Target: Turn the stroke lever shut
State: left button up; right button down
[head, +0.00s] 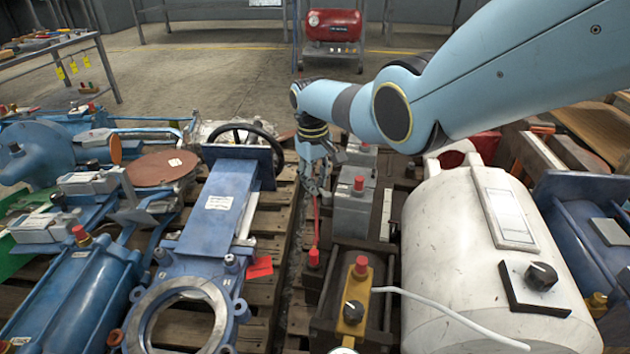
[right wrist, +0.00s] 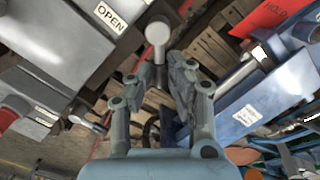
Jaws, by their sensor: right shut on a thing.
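The stroke lever appears to be the pale metal post with a round end (right wrist: 158,34) in the right wrist view. Its lower stem lies between the fingertips of my right gripper (right wrist: 160,82), which is shut on it. In the head view my right gripper (head: 318,182) points down over the gap between the blue machine and the grey boxes; the lever is hard to make out there. An OPEN label (right wrist: 109,16) sits on a grey surface to the upper left of the lever in the wrist view. My left gripper is not in view.
A blue machine (head: 213,215) with a black handwheel (head: 246,134) stands left of the gripper, a red HOLD tag (head: 259,267) beside it. A white tank (head: 440,235) stands right. A grey box (head: 352,212) and a yellow switch box (head: 354,300) are close by.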

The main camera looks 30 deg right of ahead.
dwell(0.3)
jog(key=c, duration=1.2)
grip_release()
jog(key=shift+c, duration=0.2)
notch_tip(320, 180, up, 12)
jog(key=shift+a, duration=0.3)
